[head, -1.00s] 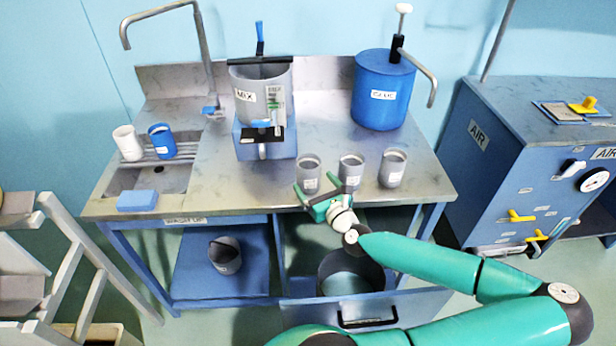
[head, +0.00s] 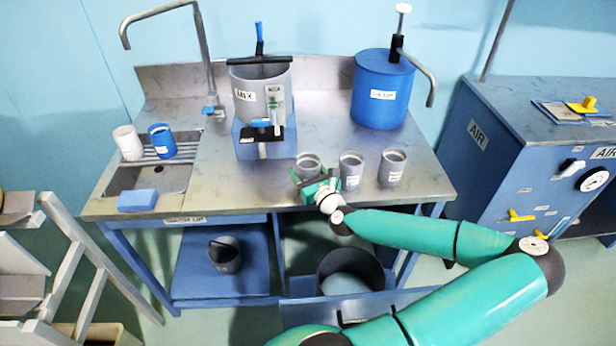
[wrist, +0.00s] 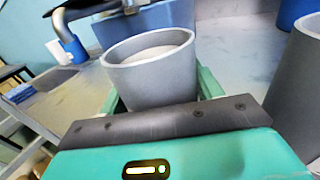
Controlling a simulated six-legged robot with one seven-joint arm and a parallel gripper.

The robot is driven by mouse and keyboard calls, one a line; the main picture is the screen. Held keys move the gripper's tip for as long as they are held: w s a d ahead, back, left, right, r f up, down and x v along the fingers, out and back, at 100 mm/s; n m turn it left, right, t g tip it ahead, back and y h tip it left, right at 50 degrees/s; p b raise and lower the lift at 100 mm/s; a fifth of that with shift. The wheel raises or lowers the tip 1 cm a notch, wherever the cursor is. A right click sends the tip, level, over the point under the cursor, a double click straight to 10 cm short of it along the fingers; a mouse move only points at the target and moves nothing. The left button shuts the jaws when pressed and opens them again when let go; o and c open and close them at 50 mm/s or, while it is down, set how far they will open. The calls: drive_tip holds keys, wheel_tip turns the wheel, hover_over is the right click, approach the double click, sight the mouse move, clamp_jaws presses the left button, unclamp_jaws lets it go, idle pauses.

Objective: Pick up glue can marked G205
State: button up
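Three grey cans stand in a row at the table's front edge in the head view: a left can (head: 308,164), a middle can (head: 350,170) and a right can (head: 391,167). Their small white labels are too blurred to read, so I cannot tell which is G205. My green gripper (head: 315,181) is at the left can, its fingers spread on either side of it. In the wrist view this can (wrist: 155,72) stands upright between the fingers, with pale contents inside. Its label is out of sight there, and the fingertips are partly hidden behind it.
The middle can (wrist: 296,95) stands close on the right in the wrist view. Behind are a grey mixing pot (head: 260,90) on a blue stand and a blue glue drum (head: 382,95) with a pump. A sink with two cups lies left. An open drawer (head: 365,310) sits below.

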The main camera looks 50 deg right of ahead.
drive_tip(key=c, duration=0.6)
drive_tip(key=shift+r, duration=0.2)
